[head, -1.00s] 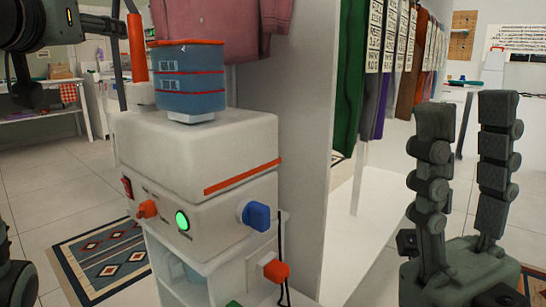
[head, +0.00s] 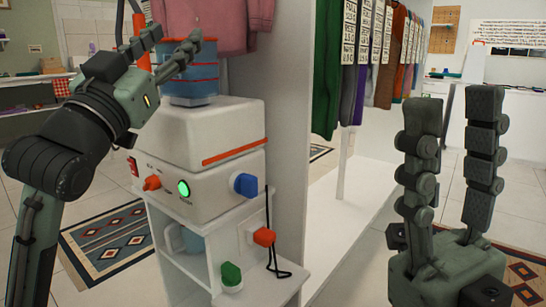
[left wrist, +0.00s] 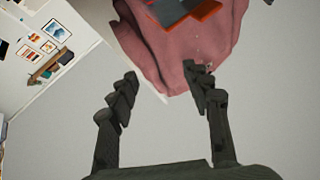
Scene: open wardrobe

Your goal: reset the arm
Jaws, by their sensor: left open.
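My left gripper (head: 174,40) is raised at the upper left in the head view, in front of or beside the blue water tank (head: 193,82). Its two fingers are apart, and I see nothing held between them. In the left wrist view the same gripper (left wrist: 160,72) is open, with the pink garment (left wrist: 180,50) beyond its fingertips. My right gripper (head: 453,100) stands upright at the right of the head view. Its fingers are spread and the gap is empty.
A white appliance (head: 205,140) with a lit green button (head: 184,187) stands on a white shelf unit (head: 190,262). A white wardrobe panel (head: 285,100) rises beside it. Clothes (head: 355,60) hang behind. A patterned rug (head: 108,243) lies on the floor at left.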

